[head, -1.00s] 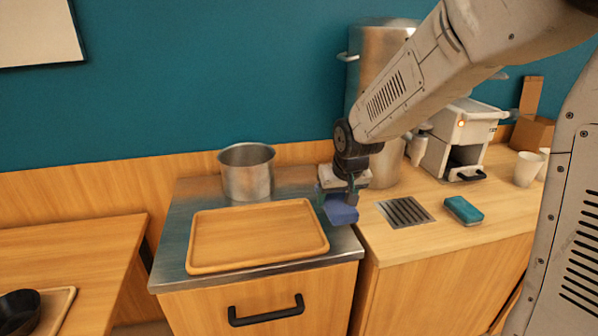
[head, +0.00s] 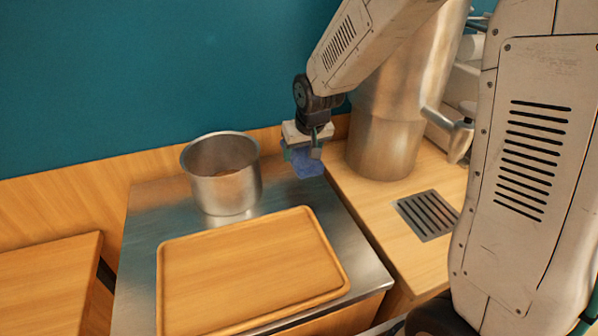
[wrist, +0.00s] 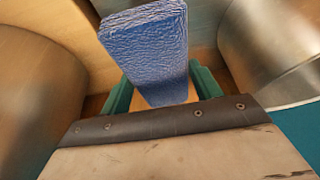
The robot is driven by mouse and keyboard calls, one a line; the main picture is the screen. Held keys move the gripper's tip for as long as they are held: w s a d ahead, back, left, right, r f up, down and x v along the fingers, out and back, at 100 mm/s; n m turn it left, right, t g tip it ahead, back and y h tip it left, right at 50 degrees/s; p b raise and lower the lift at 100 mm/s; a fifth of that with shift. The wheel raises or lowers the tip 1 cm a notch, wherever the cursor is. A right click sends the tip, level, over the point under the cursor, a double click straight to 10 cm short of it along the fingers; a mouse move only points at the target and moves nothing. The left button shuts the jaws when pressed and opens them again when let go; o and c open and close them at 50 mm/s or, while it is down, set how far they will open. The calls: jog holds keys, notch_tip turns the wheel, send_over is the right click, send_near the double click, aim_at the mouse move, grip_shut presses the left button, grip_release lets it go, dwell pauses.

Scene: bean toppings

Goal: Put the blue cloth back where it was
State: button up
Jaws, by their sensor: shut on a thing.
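My gripper (head: 302,154) is shut on the blue cloth (head: 308,164), which hangs below the fingers in the head view. The cloth also shows in the wrist view (wrist: 148,45) as a folded, textured blue block between two green fingertips. In the head view the gripper and cloth appear over the back right part of the steel counter top (head: 290,197), right of the steel pot. I cannot tell whether the cloth touches the surface.
An open steel pot (head: 222,176) stands left of my gripper. A wooden tray (head: 250,270) lies in front. A large steel urn (head: 385,140) with a tap stands close on the right. A drain grate (head: 427,214) is set in the wooden counter (head: 400,255). The wall is behind.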

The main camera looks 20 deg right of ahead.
aim_at(303, 184)
jog(key=shift+d+f, duration=0.1)
jog(key=shift+f, duration=3.4)
jog(key=shift+f, duration=0.2)
jog(key=o, duration=1)
jog(key=shift+c, duration=0.2)
